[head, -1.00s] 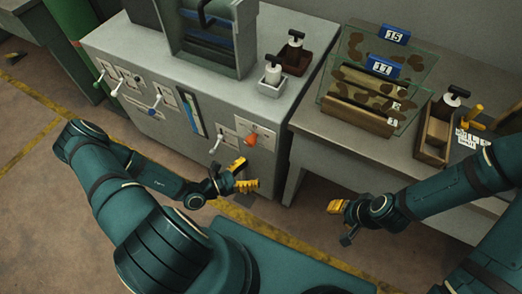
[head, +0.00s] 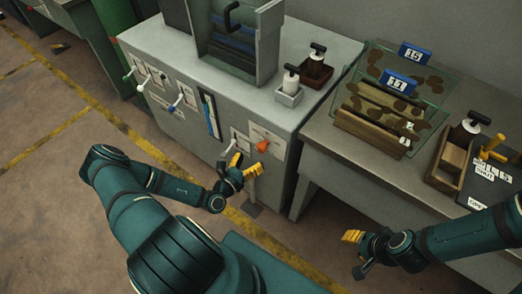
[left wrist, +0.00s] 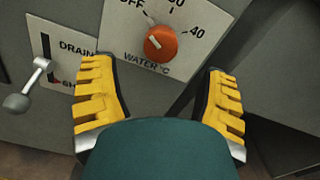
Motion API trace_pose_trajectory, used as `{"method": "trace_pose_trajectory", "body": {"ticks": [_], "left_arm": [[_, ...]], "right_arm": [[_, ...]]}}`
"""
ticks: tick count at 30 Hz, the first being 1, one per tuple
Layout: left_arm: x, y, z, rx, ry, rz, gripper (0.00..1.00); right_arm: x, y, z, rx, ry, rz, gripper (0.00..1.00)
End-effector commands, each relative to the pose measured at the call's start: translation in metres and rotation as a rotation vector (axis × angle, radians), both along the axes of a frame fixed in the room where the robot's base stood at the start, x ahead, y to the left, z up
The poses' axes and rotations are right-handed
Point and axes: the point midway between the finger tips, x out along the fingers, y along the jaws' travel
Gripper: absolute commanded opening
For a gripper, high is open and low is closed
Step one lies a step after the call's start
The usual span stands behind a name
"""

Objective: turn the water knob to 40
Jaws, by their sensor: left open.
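The water knob is an orange-red round dial (left wrist: 160,44) on a white plate marked OFF, 40 and WATER °C in the left wrist view. A white mark on its face points to the upper left, toward OFF. In the head view the knob (head: 262,146) is on the lower right of the grey machine's front. My left gripper (head: 244,170) is open and empty just in front of and below the knob. Its yellow fingers (left wrist: 160,100) are spread wide, with the knob beyond and between them. My right gripper (head: 357,250) is away at the lower right; its fingers are small here.
A drain lever (left wrist: 33,80) is left of the knob plate. A table (head: 330,130) with a glass-walled rack stands right of the machine.

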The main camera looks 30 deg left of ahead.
Motion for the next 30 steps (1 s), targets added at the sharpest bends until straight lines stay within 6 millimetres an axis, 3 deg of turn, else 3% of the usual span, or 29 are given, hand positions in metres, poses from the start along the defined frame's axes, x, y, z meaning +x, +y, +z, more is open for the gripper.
{"method": "trace_pose_trajectory", "body": {"ticks": [3,10,24,30], "left_arm": [[0.024,-0.003,-0.001,0.001,-0.003,-0.002,0.74],[0.056,-0.005,-0.001,0.002,-0.002,-0.002,0.74],[0.067,-0.005,0.0,0.001,0.0,-0.001,0.75],[0.066,-0.005,0.0,0.001,0.0,-0.001,0.06]], "right_arm": [[0.001,0.0,-0.006,0.0,-0.002,-0.001,0.41],[0.002,0.0,-0.012,-0.002,-0.005,-0.002,0.41],[0.003,-0.001,-0.013,-0.002,-0.007,-0.002,0.41],[0.003,-0.001,-0.013,-0.002,-0.006,-0.003,0.41]]}}
